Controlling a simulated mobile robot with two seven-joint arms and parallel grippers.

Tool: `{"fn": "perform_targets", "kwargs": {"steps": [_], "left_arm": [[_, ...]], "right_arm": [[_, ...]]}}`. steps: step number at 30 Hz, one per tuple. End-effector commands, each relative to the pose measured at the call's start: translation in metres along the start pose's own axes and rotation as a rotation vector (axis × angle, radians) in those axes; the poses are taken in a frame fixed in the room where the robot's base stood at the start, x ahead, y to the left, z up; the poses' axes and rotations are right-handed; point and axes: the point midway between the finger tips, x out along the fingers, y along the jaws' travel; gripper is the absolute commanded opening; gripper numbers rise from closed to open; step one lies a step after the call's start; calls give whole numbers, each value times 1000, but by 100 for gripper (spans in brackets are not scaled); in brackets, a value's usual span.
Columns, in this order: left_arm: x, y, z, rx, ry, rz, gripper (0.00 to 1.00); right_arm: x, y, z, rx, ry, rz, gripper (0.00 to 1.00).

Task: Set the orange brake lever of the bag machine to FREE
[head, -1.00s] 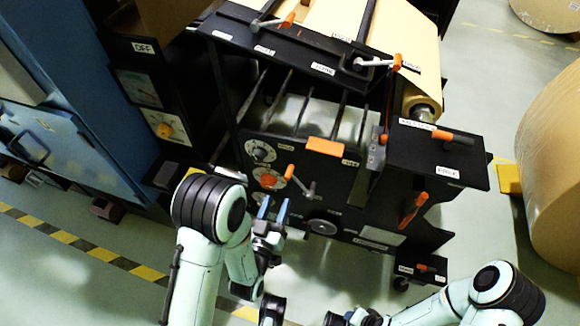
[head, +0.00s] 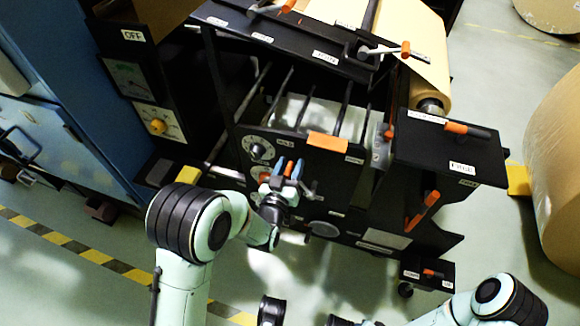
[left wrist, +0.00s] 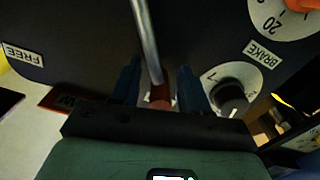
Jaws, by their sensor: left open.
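The orange brake lever's grip (head: 289,169) is on the black front panel of the bag machine, between the blue fingertips of my left gripper (head: 290,166). In the left wrist view, the lever's metal shaft (left wrist: 147,40) runs down from the top edge to a reddish-orange grip (left wrist: 160,96) between my two dark blue fingers (left wrist: 159,88). The fingers are open, one on each side, and not closed on it. The FREE label (left wrist: 23,54) is at the far left and the BRAKE label (left wrist: 266,53) at the right. My right gripper's fingers cannot be seen; only its arm shows.
White dials (head: 258,148) sit beside the lever on the panel. Another orange-handled lever (head: 422,210) is on the machine's right side. A blue cabinet (head: 60,90) stands at the left and a large brown roll (head: 560,170) at the right.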

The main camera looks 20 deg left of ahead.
Motion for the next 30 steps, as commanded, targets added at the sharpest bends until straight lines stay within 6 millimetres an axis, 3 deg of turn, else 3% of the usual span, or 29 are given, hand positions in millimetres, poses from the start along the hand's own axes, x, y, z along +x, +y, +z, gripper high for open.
{"fn": "perform_targets", "kwargs": {"steps": [7, 11, 12, 22, 30], "left_arm": [[1, 0, 0, 0, 0, 0, 45], [0, 0, 0, 0, 0, 0, 3], [0, 0, 0, 0, 0, -1, 0], [0, 2, -2, 29, 0, -1, 0], [0, 19, -7, 172, -1, -2, 0]], "right_arm": [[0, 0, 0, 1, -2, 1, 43], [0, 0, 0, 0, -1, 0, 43], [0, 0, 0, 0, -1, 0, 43], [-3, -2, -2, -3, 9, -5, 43], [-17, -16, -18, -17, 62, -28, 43]]}}
